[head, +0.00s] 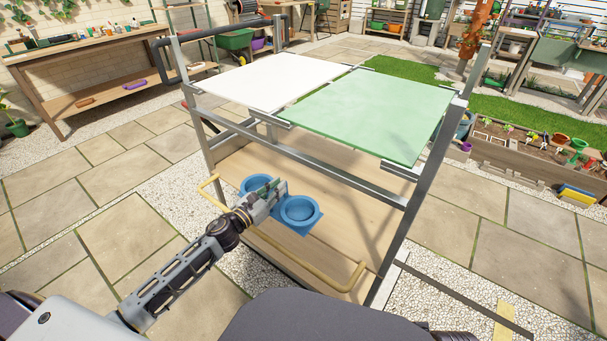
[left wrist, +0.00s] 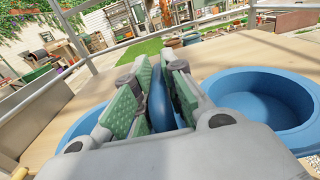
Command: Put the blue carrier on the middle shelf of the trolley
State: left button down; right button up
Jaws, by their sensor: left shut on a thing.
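The blue carrier (head: 299,211) has two round cups and a handle between them. My left gripper (head: 268,191) is shut on that handle, with a cup on each side. In the left wrist view the green-padded fingers (left wrist: 157,100) clasp the blue handle, and a cup (left wrist: 262,100) shows at right. The trolley (head: 420,175) has a grey metal frame and a wooden shelf (head: 345,225) below its top. The carrier is over the front left part of this shelf, roughly level. I cannot tell whether it touches the wood. My right gripper is out of view.
A white panel (head: 262,80) and a pale green panel (head: 368,112) form the trolley's top, above the shelf. A metal crossbar (head: 330,170) and a yellow rail (head: 310,281) run along the front side. The shelf's right part is clear.

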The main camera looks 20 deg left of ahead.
pick_arm(q)
jog(key=shift+x, duration=2.2)
jog(key=b+x, duration=0.1)
jog(key=x, duration=0.8)
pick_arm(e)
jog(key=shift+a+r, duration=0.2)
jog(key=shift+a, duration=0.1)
pick_arm(q)
jog(key=shift+w, duration=0.1)
jog(key=f+b, duration=0.2)
jog(key=f, duration=0.1)
jog(key=shift+w+d, duration=0.1)
jog(key=shift+w, duration=0.2)
jog(key=shift+f, duration=0.3)
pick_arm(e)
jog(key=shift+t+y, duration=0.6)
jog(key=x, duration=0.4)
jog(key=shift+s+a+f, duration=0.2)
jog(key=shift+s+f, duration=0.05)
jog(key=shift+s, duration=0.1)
